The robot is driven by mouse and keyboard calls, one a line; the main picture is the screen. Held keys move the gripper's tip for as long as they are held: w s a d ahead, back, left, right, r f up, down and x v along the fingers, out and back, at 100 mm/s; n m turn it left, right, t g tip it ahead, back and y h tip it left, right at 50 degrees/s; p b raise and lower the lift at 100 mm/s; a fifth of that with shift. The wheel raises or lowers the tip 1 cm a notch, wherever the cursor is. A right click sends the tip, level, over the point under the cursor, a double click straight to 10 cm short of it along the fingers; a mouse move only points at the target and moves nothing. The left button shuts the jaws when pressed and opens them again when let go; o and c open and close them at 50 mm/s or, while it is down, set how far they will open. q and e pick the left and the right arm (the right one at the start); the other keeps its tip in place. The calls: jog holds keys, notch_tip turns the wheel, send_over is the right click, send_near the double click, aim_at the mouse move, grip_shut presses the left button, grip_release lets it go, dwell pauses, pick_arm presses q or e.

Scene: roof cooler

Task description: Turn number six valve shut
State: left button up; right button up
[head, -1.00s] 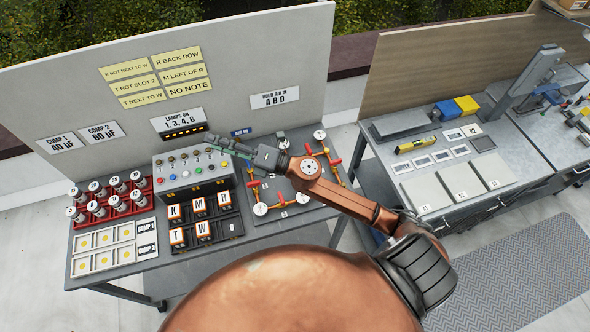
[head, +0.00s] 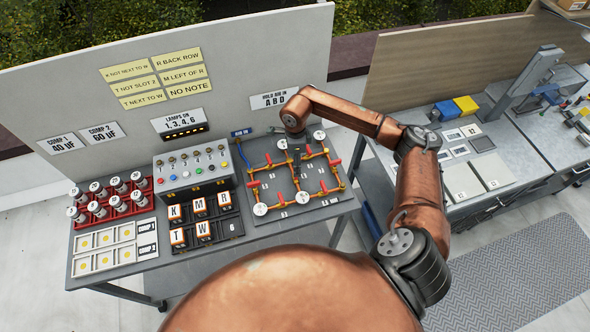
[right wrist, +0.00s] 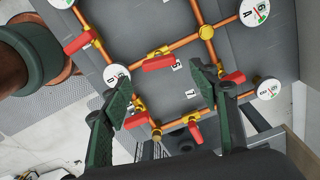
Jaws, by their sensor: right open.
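The valve board (head: 262,211) is a grey panel with orange pipes, several red valve handles and white round gauges. It lies on the right part of the left table. My right gripper (right wrist: 160,75) is open and empty, pointing down over the board's upper middle in the head view (head: 297,168). In the right wrist view a red handle (right wrist: 159,63) lies crosswise beyond and between the fingertips. Another red handle (right wrist: 232,78) is partly behind the right finger, and one (right wrist: 195,131) is closer in. The small valve numbers are hard to read, so I cannot tell which is six. My left gripper is not in view.
Left of the board stand a lamp box (head: 190,182) with buttons, a black tray (head: 226,233) of lettered blocks and a red rack (head: 101,212) of cylinders. A white upright panel (head: 250,50) with notes rises behind. A second bench (head: 440,210) stands to the right.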

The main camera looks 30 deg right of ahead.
jog(key=shift+f+p, duration=0.45)
jog(key=shift+f, duration=2.35)
jog(key=shift+c, duration=0.4)
jog(key=c, duration=1.1)
